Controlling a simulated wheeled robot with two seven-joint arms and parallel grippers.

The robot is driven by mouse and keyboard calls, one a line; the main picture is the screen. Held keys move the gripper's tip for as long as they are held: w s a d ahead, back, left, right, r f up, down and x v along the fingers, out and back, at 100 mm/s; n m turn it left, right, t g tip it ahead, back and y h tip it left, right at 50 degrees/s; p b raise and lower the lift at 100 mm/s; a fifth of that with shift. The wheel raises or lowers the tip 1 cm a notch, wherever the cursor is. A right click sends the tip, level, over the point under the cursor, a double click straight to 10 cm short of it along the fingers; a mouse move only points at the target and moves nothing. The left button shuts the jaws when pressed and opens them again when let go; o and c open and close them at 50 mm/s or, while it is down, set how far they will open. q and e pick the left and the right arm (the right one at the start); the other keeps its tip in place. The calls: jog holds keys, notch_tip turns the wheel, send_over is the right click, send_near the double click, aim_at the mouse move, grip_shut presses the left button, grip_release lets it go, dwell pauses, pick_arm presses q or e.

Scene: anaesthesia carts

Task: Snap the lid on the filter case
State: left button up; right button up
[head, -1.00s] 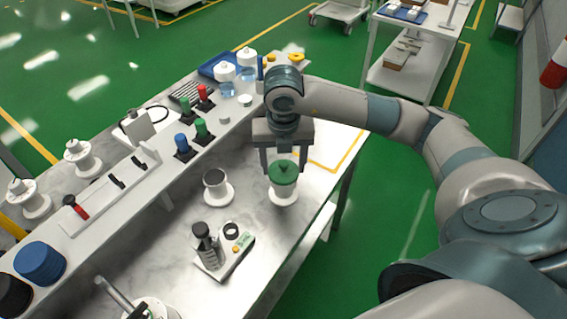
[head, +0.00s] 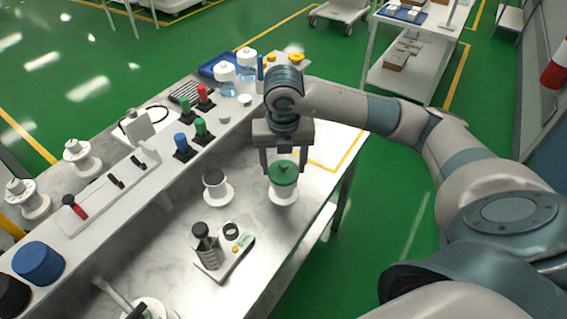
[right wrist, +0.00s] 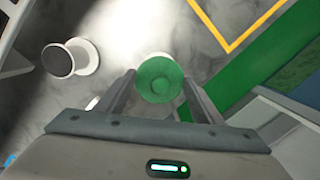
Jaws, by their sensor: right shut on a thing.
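The round green lid (head: 284,174) with a small centre knob sits on or just over a white filter case (head: 283,197) with a wide round base. I cannot tell whether the lid is fully seated. My right gripper (head: 284,165) points down with one finger on each side of the lid and is shut on it. In the right wrist view the lid (right wrist: 160,80) lies between the two fingers, and it hides most of the case. My left gripper is not in view.
A small device (head: 235,252) with a dark bottle is nearer the front. A raised shelf (head: 130,185) carries coloured knobs and spools. The bench right of the case, inside yellow tape, is clear.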

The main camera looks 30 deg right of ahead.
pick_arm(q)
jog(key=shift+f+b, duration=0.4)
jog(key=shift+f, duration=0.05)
pick_arm(e)
jog(key=shift+f, duration=0.45)
jog(key=o, duration=1.2)
jog(key=shift+r, duration=0.15)
jog(key=shift+r, duration=0.55)
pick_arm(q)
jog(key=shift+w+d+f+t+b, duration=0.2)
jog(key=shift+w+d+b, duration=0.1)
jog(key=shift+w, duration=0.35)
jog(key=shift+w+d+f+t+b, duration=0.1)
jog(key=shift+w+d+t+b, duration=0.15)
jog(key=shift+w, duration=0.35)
pick_arm(e)
jog(key=shift+s+a+r, duration=0.2)
jog(key=shift+s+r, duration=0.1)
jog(key=shift+r, duration=2.35)
jog(key=shift+s+a+r, duration=0.2)
jog(key=shift+s+r, duration=0.05)
jog(key=shift+r, duration=2.4)
jog(key=shift+s+a+r, duration=0.2)
jog(key=shift+s+r, duration=0.1)
jog(key=shift+r, duration=2.35)
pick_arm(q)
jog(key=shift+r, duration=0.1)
pick_arm(e)
jog(key=shift+r, duration=0.15)
